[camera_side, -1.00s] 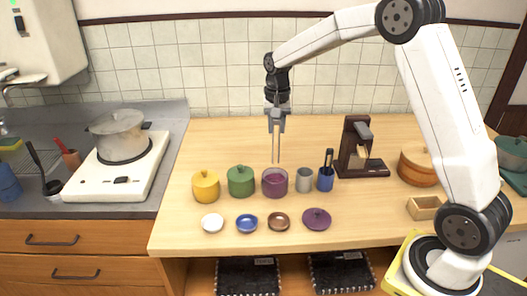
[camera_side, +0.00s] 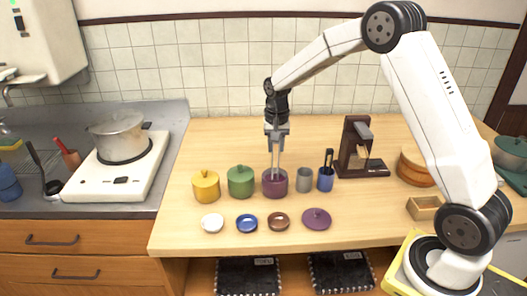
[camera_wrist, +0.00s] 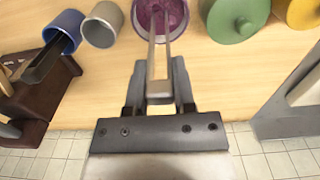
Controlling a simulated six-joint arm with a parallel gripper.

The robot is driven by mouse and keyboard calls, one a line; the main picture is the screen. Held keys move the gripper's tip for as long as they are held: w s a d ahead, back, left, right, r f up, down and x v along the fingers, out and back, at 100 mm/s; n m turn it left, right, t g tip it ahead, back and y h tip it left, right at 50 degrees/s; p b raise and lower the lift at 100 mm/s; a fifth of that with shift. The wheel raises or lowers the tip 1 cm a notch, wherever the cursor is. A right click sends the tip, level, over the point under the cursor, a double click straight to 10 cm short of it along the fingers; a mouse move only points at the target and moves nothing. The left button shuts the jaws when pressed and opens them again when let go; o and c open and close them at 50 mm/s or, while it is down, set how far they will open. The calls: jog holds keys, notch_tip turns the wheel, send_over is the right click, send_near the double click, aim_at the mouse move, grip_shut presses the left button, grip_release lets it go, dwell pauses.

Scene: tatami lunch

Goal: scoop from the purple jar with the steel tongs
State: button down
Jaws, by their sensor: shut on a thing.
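The purple jar (camera_side: 275,186) stands open on the wooden counter, between the green jar and a grey cup. In the wrist view the jar (camera_wrist: 163,14) shows purple contents inside. My gripper (camera_side: 275,136) is above the jar, shut on the steel tongs (camera_side: 276,160). The tongs (camera_wrist: 159,50) point down, and their tips reach into the jar's mouth. Whether the tips touch the contents is hard to tell. The purple lid (camera_side: 316,218) lies on the counter in front and to the right of the jar.
A green jar (camera_side: 241,182) and a yellow jar (camera_side: 206,187) stand left, lids on. Close right are a grey cup (camera_side: 304,180) and a blue cup (camera_side: 325,180) holding dark utensils. White (camera_side: 212,223), blue (camera_side: 247,224) and brown (camera_side: 278,222) dishes lie in front. A dark wooden stand (camera_side: 352,150) is further right.

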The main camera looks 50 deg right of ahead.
jog(key=shift+f, duration=2)
jog(key=shift+w+a, duration=0.1)
jog(key=shift+a, duration=0.05)
jog(key=shift+s+d, duration=0.2)
jog(key=shift+d, duration=0.05)
jog(key=shift+w+a, duration=0.1)
jog(key=shift+a, duration=0.05)
jog(key=shift+r, duration=0.1)
dwell(0.7)
